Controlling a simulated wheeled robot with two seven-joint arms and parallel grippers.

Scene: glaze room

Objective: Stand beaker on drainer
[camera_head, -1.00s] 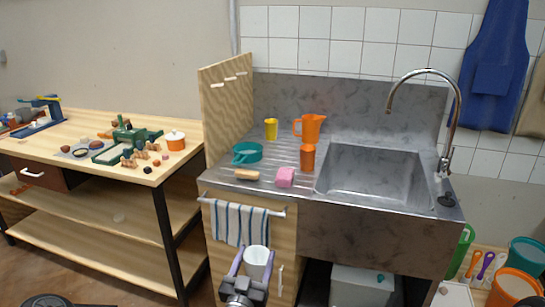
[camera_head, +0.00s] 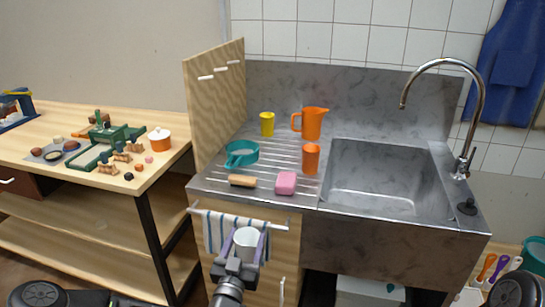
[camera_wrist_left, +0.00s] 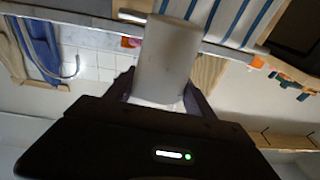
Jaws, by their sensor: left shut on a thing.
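My left gripper (camera_head: 243,258) is shut on a white beaker (camera_head: 246,241), in front of the cabinet below the drainer's front edge. In the left wrist view the beaker (camera_wrist_left: 165,60) sits between the two fingers (camera_wrist_left: 160,95). The drainer (camera_head: 266,153) is the ribbed metal surface left of the sink basin. On it stand a yellow cup (camera_head: 267,124), an orange jug (camera_head: 312,123), an orange cup (camera_head: 311,158), a teal pan (camera_head: 242,153), a pink sponge (camera_head: 286,183) and a wooden-handled brush (camera_head: 242,181). My right gripper is not in view.
A rail with a striped towel (camera_head: 216,232) runs across the cabinet front, behind the beaker. A wooden side panel (camera_head: 215,100) bounds the drainer on the left. A curved tap (camera_head: 481,105) stands over the basin (camera_head: 385,178). Bare drainer shows between the teal pan and orange cup.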

